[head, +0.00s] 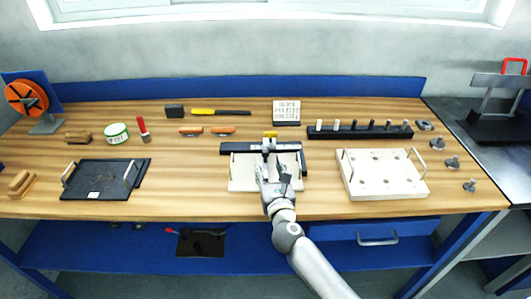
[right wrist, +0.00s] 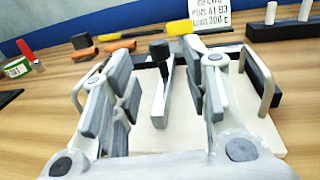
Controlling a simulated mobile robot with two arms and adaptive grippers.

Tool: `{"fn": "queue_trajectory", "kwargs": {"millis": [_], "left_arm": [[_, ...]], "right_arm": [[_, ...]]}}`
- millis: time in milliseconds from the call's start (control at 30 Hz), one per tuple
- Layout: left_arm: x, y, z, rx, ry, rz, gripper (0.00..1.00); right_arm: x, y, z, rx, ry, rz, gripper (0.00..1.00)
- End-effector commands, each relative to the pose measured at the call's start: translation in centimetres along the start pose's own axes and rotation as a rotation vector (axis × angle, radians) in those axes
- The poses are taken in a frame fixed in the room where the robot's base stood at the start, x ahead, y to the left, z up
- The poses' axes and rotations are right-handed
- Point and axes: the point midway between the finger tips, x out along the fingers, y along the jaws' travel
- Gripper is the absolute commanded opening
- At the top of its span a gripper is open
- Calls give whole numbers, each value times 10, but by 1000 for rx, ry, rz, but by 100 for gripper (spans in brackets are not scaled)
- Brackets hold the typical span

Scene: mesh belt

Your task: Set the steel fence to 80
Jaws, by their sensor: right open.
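A pale board (head: 238,184) with a dark bar (head: 230,148) along its back edge lies at the middle of the bench front. In the right wrist view a narrow grey metal piece with a black knob (right wrist: 159,51), which may be the steel fence (right wrist: 162,92), stands over the pale board (right wrist: 140,136). My right gripper (head: 270,168) is over this board. Its fingers (right wrist: 162,95) are open, one on each side of the grey piece, with visible gaps. No scale figures are readable there. My left gripper is not in view.
A second pale board (head: 355,178) with handles lies to the right, a dark plate (head: 97,180) to the left. Bare wood lies between the dark plate and the middle board.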

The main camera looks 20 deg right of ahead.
Motion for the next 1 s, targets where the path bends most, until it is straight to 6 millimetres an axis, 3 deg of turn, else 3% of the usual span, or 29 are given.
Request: {"fn": "queue_trajectory", "kwargs": {"millis": [100, 300, 500, 800, 1000], "left_arm": [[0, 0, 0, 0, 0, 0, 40], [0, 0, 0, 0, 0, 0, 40], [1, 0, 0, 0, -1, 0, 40], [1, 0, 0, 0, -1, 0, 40], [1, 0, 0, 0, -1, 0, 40]], "right_arm": [[23, 0, 1, -2, -2, 0, 43], [51, 0, 1, -4, -2, 0, 43], [63, 0, 0, -3, -1, 1, 43], [64, 0, 0, -3, -1, 1, 43], [64, 0, 0, -3, -1, 1, 18]]}}
